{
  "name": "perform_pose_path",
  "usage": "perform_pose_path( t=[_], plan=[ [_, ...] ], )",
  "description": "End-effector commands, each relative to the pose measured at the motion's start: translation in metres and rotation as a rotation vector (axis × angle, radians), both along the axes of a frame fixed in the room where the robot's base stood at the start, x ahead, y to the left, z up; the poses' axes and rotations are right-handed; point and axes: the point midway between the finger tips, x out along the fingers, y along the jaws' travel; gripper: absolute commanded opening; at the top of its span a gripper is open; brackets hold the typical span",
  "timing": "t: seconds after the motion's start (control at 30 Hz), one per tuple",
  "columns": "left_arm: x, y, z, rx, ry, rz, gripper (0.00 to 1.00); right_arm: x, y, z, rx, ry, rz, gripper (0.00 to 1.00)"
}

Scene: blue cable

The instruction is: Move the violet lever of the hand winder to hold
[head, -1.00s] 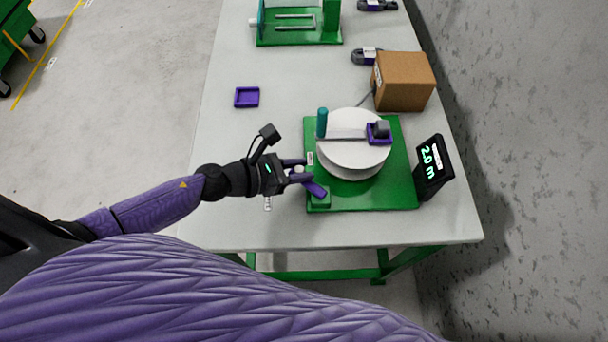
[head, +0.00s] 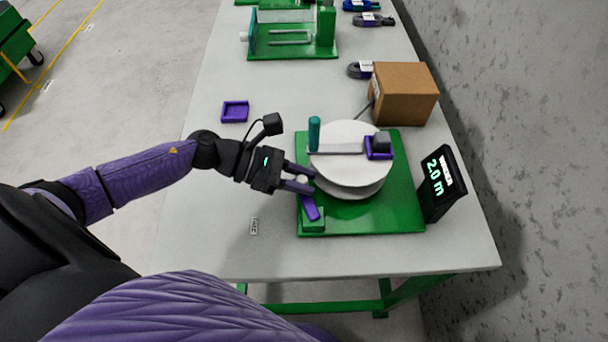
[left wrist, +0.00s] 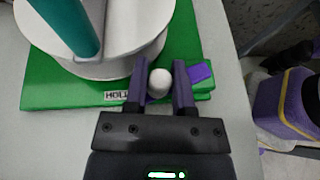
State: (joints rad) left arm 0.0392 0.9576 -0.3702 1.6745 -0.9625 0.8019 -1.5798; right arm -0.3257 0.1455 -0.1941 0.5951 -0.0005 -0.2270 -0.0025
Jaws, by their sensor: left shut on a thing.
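The hand winder has a green base (head: 395,215) and a white drum (head: 345,188), with a teal handle (head: 314,133) standing on its crank. Its violet lever (head: 310,208) rises from a green block at the base's near left corner, pointing away and slightly left. My left gripper (head: 304,181) is at the lever's far end, beside the drum. In the left wrist view its fingers are shut on the lever's white ball knob (left wrist: 160,83); the lever's violet part (left wrist: 201,74) shows beyond the right finger. A label (left wrist: 118,97) on the base edge is partly covered by the left finger. My right gripper is out of view.
A display reading 2.0 m (head: 438,184) stands right of the winder, with a cardboard box (head: 404,95) behind. A violet tray (head: 235,112) lies at the left. Another green device (head: 295,45) and cable coils (head: 373,20) are farther back. The table's front left is mostly clear.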

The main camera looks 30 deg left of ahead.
Motion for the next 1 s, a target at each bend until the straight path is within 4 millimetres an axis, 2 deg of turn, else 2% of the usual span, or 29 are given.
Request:
perform_pose_path(
  t=[0.33, 0.37, 0.5, 0.83, 1.0],
  plan=[
    [0.0, 0.0, 0.001, -0.001, -0.002, 0.0, 0.0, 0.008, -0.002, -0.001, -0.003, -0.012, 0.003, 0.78],
    [0.0, 0.0, 0.001, -0.001, -0.002, 0.0, 0.35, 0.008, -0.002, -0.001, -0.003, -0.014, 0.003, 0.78],
    [0.0, 0.0, 0.001, -0.001, -0.001, 0.0, 0.65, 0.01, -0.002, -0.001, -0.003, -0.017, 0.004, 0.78],
    [-0.001, 0.003, 0.001, 0.0, 0.001, 0.0, 0.66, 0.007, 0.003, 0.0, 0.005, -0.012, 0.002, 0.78],
    [-0.012, 0.027, 0.013, 0.003, 0.003, 0.002, 0.66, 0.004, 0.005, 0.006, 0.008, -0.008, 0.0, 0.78]
  ],
)
